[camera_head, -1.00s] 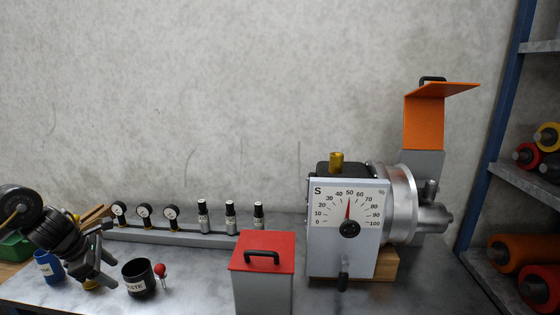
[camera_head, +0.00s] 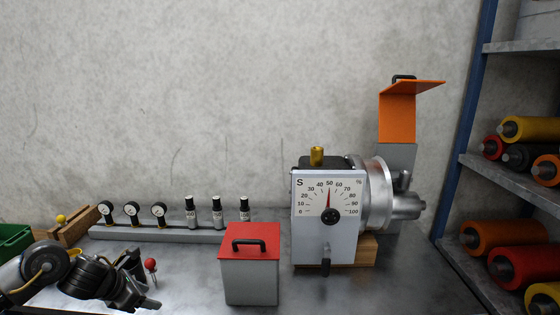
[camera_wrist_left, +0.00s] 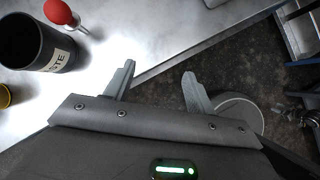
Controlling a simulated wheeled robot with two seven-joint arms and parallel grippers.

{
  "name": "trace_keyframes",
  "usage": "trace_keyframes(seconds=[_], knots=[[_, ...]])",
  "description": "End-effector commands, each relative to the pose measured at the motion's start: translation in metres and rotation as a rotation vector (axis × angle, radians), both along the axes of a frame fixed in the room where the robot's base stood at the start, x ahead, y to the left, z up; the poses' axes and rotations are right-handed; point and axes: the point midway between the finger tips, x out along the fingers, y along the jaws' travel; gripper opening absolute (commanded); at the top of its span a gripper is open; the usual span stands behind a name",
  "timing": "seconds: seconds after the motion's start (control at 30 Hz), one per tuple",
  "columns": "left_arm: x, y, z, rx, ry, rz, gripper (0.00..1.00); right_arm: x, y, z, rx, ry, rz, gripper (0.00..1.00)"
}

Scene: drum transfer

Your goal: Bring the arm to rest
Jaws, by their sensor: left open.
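My left gripper (camera_head: 138,299) is at the lower left in the head view, low at the front of the bench. In the left wrist view its two grey fingers (camera_wrist_left: 158,86) stand apart with nothing between them. Beyond them are the bench edge and dark floor. The black waste cup (camera_wrist_left: 40,48) is beside the gripper in the wrist view, to the left of the fingers. In the head view my gripper partly hides that cup (camera_head: 132,260). My right gripper is not in view.
A red-ball tool (camera_head: 150,265) stands near the cup. A red-lidded box (camera_head: 250,280) and the dial machine (camera_head: 327,220) stand further right. Gauges and small bottles line a grey rail (camera_head: 160,234). Shelves with rollers (camera_head: 505,245) stand at the right.

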Motion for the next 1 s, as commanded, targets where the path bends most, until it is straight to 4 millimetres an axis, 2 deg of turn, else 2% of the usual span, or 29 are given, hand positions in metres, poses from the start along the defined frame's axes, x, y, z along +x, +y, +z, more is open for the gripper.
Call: trace_keyframes(seconds=[0.03,0.17,0.2,0.3,0.4,0.5,0.6,0.7,0.9,0.93,1.0], knots=[[-0.003,-0.024,-0.015,-0.055,0.003,0.04,0.55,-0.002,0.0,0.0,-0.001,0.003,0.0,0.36],[-0.012,-0.087,-0.044,-0.262,0.011,0.242,0.55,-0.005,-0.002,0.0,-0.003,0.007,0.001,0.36],[-0.019,-0.109,-0.052,-0.352,0.024,0.333,0.55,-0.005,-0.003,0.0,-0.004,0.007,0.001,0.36],[-0.044,-0.154,-0.069,-0.617,0.09,0.629,0.55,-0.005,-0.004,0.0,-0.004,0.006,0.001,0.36],[-0.075,-0.179,-0.081,-0.886,0.193,0.988,0.55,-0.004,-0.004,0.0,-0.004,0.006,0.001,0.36],[-0.114,-0.182,-0.094,-1.132,0.315,1.399,0.55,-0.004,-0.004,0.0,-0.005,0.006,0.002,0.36],[-0.155,-0.172,-0.108,-1.311,0.413,1.795,0.55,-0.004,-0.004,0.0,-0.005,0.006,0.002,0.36],[-0.191,-0.16,-0.119,-1.424,0.472,2.118,0.55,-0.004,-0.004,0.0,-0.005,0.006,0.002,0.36],[-0.257,-0.142,-0.135,-1.532,0.519,2.626,0.55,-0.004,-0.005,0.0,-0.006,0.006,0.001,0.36],[-0.266,-0.14,-0.137,1.533,-0.516,-2.682,0.55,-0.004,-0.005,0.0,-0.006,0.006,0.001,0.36],[-0.288,-0.134,-0.141,1.415,-0.464,-2.59,0.55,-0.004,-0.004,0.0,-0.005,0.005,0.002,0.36]])
